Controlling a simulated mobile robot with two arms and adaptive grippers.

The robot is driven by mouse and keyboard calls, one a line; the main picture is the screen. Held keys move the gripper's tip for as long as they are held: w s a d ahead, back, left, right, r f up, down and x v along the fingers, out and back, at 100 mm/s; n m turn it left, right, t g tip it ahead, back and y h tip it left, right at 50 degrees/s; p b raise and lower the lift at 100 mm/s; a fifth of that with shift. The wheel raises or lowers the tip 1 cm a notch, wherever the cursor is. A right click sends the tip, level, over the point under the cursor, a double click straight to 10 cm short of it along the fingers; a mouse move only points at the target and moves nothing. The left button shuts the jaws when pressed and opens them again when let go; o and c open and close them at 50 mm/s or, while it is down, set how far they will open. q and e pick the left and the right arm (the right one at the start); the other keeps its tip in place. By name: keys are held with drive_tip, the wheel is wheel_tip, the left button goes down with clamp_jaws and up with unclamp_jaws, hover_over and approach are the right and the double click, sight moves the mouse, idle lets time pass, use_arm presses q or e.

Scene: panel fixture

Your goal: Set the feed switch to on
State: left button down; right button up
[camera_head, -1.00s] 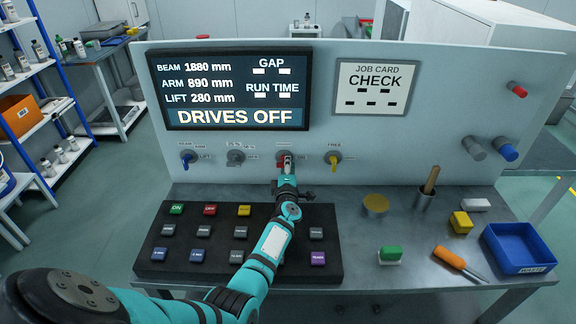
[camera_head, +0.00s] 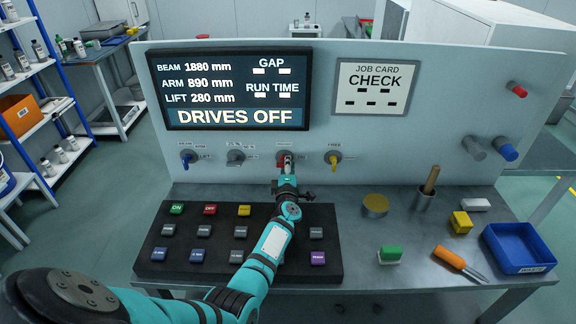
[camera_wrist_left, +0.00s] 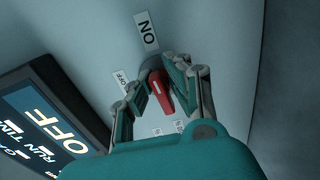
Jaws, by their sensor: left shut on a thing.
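The feed switch has a red handle (camera_head: 282,162), on the upright panel below the screen. My left gripper (camera_head: 287,170) is at this switch and partly covers it and its labels. In the left wrist view the red handle (camera_wrist_left: 160,92) sits between my two fingers, which are shut on it. There an ON label (camera_wrist_left: 146,29) lies above the handle and an OFF label (camera_wrist_left: 121,82) to its left, partly behind a finger. I cannot tell exactly which label the handle points to. The screen (camera_head: 229,90) reads DRIVES OFF. My right gripper is not in view.
A blue knob (camera_head: 187,158) and a grey knob (camera_head: 236,157) are left of the switch; a yellow knob (camera_head: 334,158) is right. My left arm passes over the black button box (camera_head: 160,220).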

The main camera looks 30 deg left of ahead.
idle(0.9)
use_arm(q)
drive_tip(key=c, duration=1.4)
unclamp_jaws()
drive_tip(key=shift+a, duration=0.1)
drive_tip(key=shift+o, duration=0.2)
drive_tip(key=shift+s+d, duration=0.3)
drive_tip(key=v, duration=0.6)
drive_tip(key=shift+s, duration=0.4)
drive_tip(key=shift+d, duration=0.15)
